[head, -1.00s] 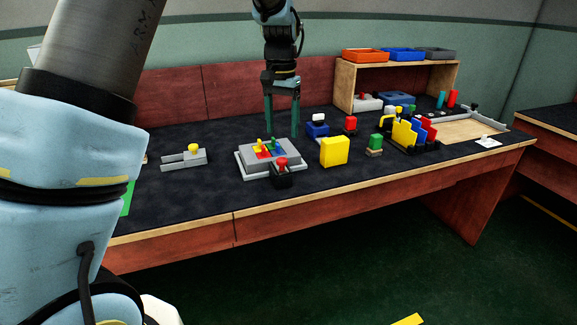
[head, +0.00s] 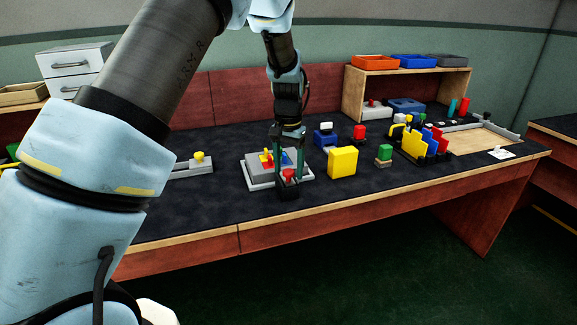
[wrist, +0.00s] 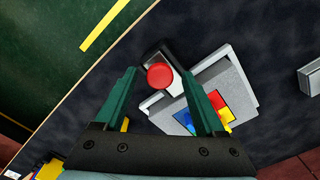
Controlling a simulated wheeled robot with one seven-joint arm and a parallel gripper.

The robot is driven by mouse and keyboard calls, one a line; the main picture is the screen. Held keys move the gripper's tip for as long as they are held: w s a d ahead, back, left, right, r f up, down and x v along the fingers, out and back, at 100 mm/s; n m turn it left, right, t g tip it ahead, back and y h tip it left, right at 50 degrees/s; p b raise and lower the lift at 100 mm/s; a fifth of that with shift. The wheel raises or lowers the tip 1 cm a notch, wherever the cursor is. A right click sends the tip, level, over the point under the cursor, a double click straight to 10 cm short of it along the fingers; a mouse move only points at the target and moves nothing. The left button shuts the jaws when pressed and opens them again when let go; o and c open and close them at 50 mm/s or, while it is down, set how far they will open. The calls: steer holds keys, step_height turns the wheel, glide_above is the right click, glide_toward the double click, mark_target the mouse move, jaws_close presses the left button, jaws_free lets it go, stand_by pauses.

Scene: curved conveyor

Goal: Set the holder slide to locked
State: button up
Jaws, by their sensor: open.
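The grey holder (head: 255,182) sits on the dark bench top, with red, yellow and blue pieces on it. A dark block (head: 288,191) with a round red knob (head: 289,173) stands at its front edge; I take this for the slide. In the wrist view the red knob (wrist: 160,76) shows between my fingertips, and the grey holder (wrist: 222,72) lies to the right. My gripper (head: 288,170) is open, pointing down above the knob. I cannot tell whether the fingers touch it. No lock marking is readable.
A yellow block (head: 342,162) and a green-topped piece (head: 384,153) stand to the right. A grey fixture with a yellow knob (head: 199,157) lies to the left. A wooden shelf (head: 352,95) is at the back right.

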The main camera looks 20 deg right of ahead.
jaws_close()
stand_by(0.6)
stand_by(0.8)
